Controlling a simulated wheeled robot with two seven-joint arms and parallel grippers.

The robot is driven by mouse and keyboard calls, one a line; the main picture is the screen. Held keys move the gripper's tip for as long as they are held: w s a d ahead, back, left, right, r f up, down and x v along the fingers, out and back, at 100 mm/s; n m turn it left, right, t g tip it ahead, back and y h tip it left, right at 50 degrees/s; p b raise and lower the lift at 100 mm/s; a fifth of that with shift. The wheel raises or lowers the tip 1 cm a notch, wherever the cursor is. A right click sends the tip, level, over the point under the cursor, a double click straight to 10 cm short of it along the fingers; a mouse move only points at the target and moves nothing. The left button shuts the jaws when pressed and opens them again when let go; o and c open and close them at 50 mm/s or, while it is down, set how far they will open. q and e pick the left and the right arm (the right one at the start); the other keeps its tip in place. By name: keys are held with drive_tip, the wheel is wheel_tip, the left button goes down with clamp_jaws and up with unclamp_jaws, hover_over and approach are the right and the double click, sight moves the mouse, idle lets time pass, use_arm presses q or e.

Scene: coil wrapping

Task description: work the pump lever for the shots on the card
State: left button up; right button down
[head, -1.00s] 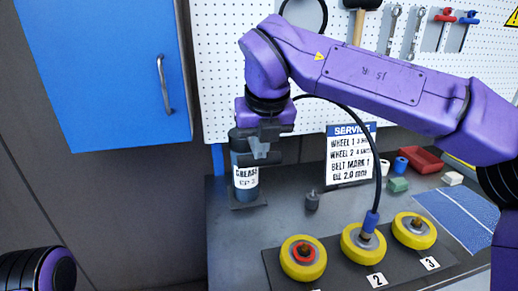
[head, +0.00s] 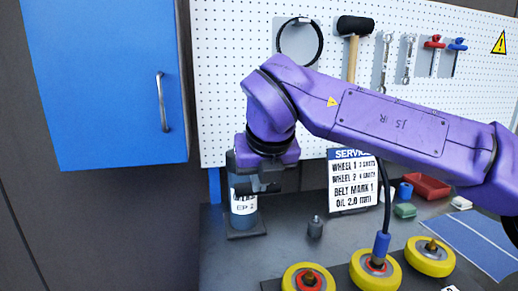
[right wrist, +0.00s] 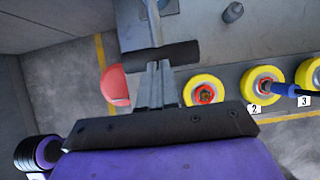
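The grease pump (head: 243,215) is a dark canister with a white "EP 2" label at the back left of the bench. My right gripper (right wrist: 155,85) is at its black lever handle (right wrist: 178,52), with the fingers close together on it; their tips are partly hidden. In the head view my wrist covers most of the lever. A black hose ends in a blue coupler (head: 381,244) on the fitting of the middle yellow wheel (head: 374,274), tagged 2 in the wrist view. The service card (head: 352,182) stands behind; its shot figures are blurred. My left gripper is out of view.
Two other yellow wheels stand left (head: 307,279) and right (head: 430,256) of the middle one. A small grey fitting (head: 315,228), a green block (head: 404,210), a red tray (head: 430,187) and a blue mat (head: 472,243) lie on the bench. A blue cabinet (head: 105,80) hangs at left.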

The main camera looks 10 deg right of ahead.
drive_tip(key=p+v, duration=0.1)
drive_tip(key=v, duration=1.3)
drive_tip(key=shift+w+r, duration=0.25)
drive_tip(key=shift+w, duration=0.1)
drive_tip(key=shift+w, duration=0.1)
drive_tip(key=shift+p, duration=0.3)
drive_tip(key=w+r+m+g+p, duration=0.4)
drive_tip(key=r+m+p, duration=0.5)
drive_tip(key=m, duration=0.9)
drive_tip(key=shift+w+r+p, duration=0.35)
drive_tip(key=shift+w+p, duration=0.3)
drive_tip(key=shift+w, duration=0.5)
